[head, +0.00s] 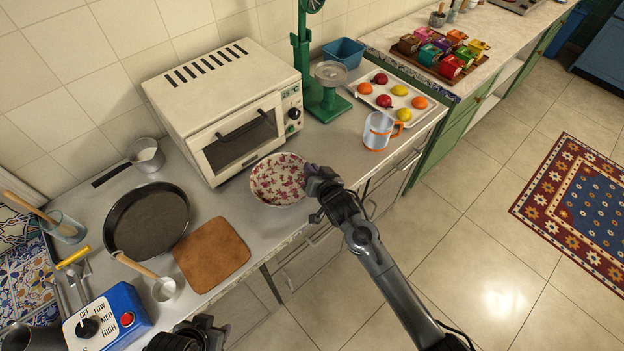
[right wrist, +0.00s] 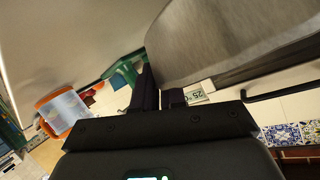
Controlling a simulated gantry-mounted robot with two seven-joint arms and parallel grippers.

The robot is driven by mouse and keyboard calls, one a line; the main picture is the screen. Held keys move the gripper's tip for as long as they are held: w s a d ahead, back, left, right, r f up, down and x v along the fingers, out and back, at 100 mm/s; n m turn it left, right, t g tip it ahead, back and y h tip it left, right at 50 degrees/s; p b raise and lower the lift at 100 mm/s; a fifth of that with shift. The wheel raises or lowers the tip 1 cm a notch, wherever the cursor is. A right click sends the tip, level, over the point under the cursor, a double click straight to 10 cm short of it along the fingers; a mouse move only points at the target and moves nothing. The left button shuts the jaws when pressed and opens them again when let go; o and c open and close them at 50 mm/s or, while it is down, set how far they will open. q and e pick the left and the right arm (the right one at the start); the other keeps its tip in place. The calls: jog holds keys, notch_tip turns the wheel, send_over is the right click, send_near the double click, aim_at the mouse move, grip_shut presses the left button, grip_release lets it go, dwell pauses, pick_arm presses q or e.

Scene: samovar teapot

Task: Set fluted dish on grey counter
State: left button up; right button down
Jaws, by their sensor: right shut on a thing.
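The fluted dish (head: 277,180), white with a red floral pattern, is at the front edge of the grey counter (head: 232,198), in front of the toaster oven. My right gripper (head: 312,180) is shut on its right rim. I cannot tell whether the dish's base touches the counter.
A toaster oven (head: 225,105) stands behind the dish. A brown board (head: 211,254) and a dark pan (head: 148,220) lie to its left. A glass mug (head: 379,131), green scale (head: 322,98) and fruit tray (head: 389,105) stand to its right. The counter's front edge is close.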

jog(key=shift+w+f+b, duration=0.1)
jog(key=shift+f+b, duration=0.25)
jog(key=shift+f, duration=1.75)
jog(key=c, duration=1.2)
grip_release()
jog(key=shift+s+d+r, duration=0.2)
jog(key=shift+s+r, duration=0.1)
jog(key=shift+s, duration=0.3)
jog(key=s+d+g+h, duration=0.1)
jog(key=s+d+g, duration=0.2)
jog(key=s+d, duration=0.4)
jog(key=s+d+n+g+h+p, duration=0.1)
jog(key=s+d, duration=0.6)
jog(key=s, duration=1.2)
jog(key=s+d+r+n+g+h+p, duration=0.1)
jog(key=s+d+g, duration=0.4)
jog(key=s, duration=0.8)
jog(key=shift+s+d+h, duration=0.2)
jog(key=shift+d+h, duration=0.7)
jog(key=shift+d, duration=0.05)
